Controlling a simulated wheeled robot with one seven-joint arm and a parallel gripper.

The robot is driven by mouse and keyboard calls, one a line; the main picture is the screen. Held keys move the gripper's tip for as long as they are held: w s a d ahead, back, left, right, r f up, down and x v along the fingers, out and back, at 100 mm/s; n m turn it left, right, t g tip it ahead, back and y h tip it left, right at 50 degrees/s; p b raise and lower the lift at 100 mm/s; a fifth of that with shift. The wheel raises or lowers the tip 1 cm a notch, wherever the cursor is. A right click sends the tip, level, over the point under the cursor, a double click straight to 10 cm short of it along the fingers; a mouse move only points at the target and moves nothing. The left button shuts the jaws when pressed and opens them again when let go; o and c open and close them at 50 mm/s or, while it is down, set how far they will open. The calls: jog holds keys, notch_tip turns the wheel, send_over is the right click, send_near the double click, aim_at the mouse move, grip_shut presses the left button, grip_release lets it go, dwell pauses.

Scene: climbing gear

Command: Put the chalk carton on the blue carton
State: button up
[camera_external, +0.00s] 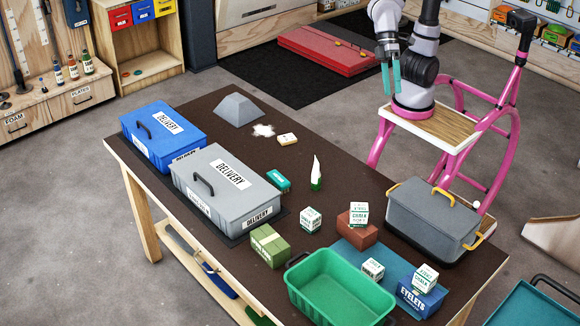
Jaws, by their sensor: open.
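The blue carton (417,301), lettered EYELETS, stands at the table's front right corner. A white and green chalk carton (426,277) appears to rest on its top, turned at an angle. Similar small white and green cartons show elsewhere: one on the teal mat (373,269), one on a red-brown block (358,214), and one on the bare table (311,220). My gripper (391,91) has teal fingers pointing down, open and empty. It is high beyond the table's far edge, well away from the cartons.
A green open bin (340,312) stands at the front edge. A grey lidded box (432,228) with yellow handles is at the right. Grey (228,207) and blue (160,150) delivery boxes are at the left. A green carton (269,249) stands near the middle.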

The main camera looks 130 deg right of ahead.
jog(key=s+d+r+n+t+h, duration=0.1)
jog(key=s+d+t+h, duration=0.2)
jog(key=s+d, duration=0.9)
jog(key=shift+s+r+n+t+h, duration=0.15)
jog(key=shift+s+n+t+h, duration=0.2)
jog(key=shift+s, duration=0.8)
